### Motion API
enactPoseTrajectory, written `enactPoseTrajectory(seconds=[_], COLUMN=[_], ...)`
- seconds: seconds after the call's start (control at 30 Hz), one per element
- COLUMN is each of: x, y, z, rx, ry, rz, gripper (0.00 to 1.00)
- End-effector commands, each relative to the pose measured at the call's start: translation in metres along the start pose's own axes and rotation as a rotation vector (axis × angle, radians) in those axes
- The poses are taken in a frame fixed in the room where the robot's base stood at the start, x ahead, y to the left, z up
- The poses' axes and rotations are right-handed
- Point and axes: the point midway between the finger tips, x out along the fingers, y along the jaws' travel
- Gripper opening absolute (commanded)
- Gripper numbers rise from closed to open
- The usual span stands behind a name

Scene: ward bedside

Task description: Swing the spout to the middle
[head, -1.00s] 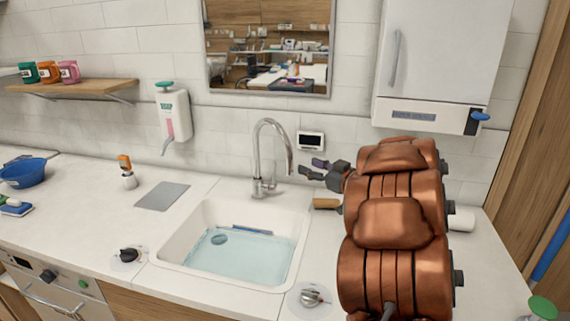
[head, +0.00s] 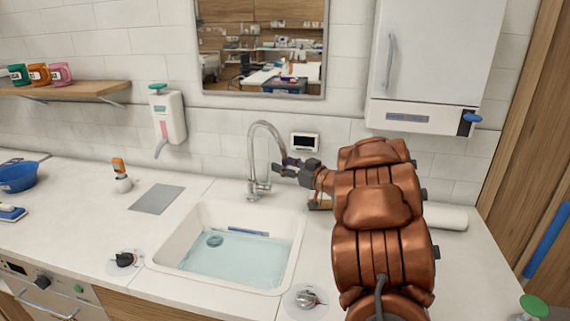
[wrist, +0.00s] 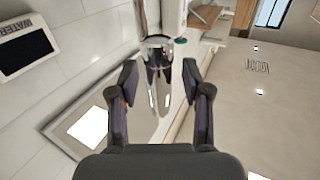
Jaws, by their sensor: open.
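The chrome tap (head: 254,165) stands behind the sink (head: 166,254). Its gooseneck spout (head: 266,124) arches up and comes down on the right side, over the sink's back right part. My gripper (head: 284,166) is at the spout's hanging end, coming from the right; its fingers overlap the end in the head view. In the wrist view my gripper (wrist: 160,82) is open, with shiny chrome of the tap (wrist: 152,18) ahead between the fingers. I cannot tell whether either finger touches it.
Water (head: 240,255) with a blue strip lies in the sink. A round knob (head: 307,298) sits right of the sink, another (head: 125,259) left. A soap dispenser (head: 168,118) and small display (head: 305,141) are on the wall. A wall cabinet (head: 425,60) hangs at upper right.

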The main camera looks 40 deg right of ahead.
Motion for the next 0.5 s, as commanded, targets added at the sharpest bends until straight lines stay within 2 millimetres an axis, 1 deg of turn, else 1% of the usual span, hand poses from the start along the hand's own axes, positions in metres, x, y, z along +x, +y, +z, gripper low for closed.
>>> enactPoseTrajectory(seconds=[0.27,0.37,0.5], x=[0.0013,0.0012,0.0011], y=[0.0007,0.0008,0.0008], z=[0.0,0.0002,0.0002], rx=[0.0,0.0,0.0], ry=[0.0,0.0,0.0], rz=[0.002,0.002,0.002], gripper=[0.48,0.4,0.26])
